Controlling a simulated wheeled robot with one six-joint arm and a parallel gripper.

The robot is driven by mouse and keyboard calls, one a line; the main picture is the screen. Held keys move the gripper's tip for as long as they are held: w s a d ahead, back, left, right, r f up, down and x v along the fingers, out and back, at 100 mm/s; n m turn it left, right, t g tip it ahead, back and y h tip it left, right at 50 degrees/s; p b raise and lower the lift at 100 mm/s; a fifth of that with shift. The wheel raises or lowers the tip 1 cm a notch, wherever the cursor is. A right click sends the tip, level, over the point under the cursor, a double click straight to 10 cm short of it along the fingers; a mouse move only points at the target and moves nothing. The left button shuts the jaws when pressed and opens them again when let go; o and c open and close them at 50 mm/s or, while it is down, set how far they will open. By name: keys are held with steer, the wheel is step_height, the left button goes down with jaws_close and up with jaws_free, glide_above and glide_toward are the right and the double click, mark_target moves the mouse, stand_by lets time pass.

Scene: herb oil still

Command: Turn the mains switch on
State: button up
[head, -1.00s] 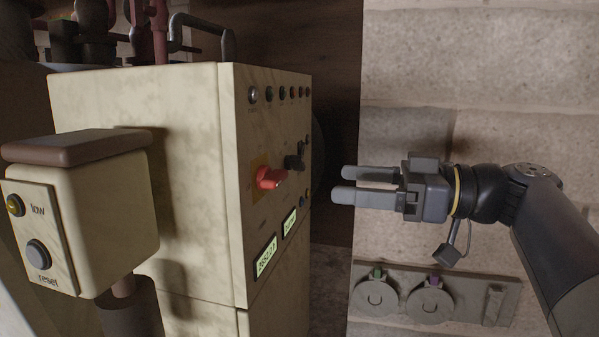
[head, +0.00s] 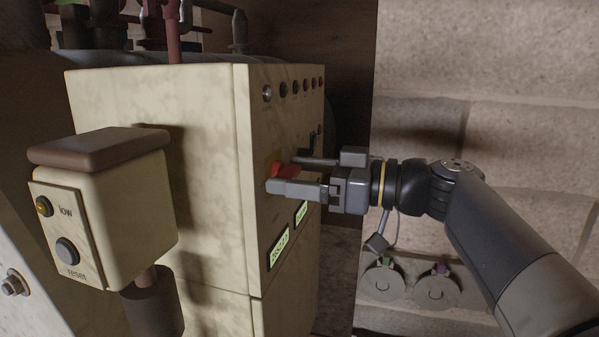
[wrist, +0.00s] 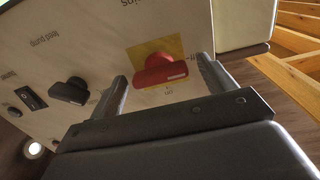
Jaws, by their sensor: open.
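The red rotary switch (head: 287,169) sits on a yellow plate on the cream cabinet's narrow control face. I take it to be the mains switch. It also shows in the wrist view (wrist: 160,71), with its handle lying nearly level and small lettering around the plate. My gripper (head: 281,174) is open, with one finger on each side of the red handle. In the wrist view the fingers of my gripper (wrist: 162,69) also stand either side of it, with gaps visible. Whether the fingertips touch the panel is unclear. The near finger hides part of the switch in the head view.
A black knob (wrist: 69,91) labelled feed pump and a black rocker switch (wrist: 32,97) sit beside the red switch. Lit displays (head: 279,248) lie below, and a row of buttons (head: 283,89) above. A box with a reset button (head: 67,251) stands at left.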

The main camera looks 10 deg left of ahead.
steer(key=shift+c, duration=0.2)
steer(key=c, duration=0.9)
steer(key=shift+c, duration=0.2)
steer(key=shift+m, duration=0.3)
steer(key=m+b, duration=0.1)
steer(key=m, duration=0.2)
steer(key=shift+f+b, duration=0.1)
steer(key=shift+b, duration=0.3)
steer(key=m, duration=0.6)
steer(key=shift+w, duration=0.1)
steer(key=m+p, duration=0.1)
steer(key=m, duration=0.4)
steer(key=shift+m+p, duration=0.9)
steer(key=shift+m, duration=1)
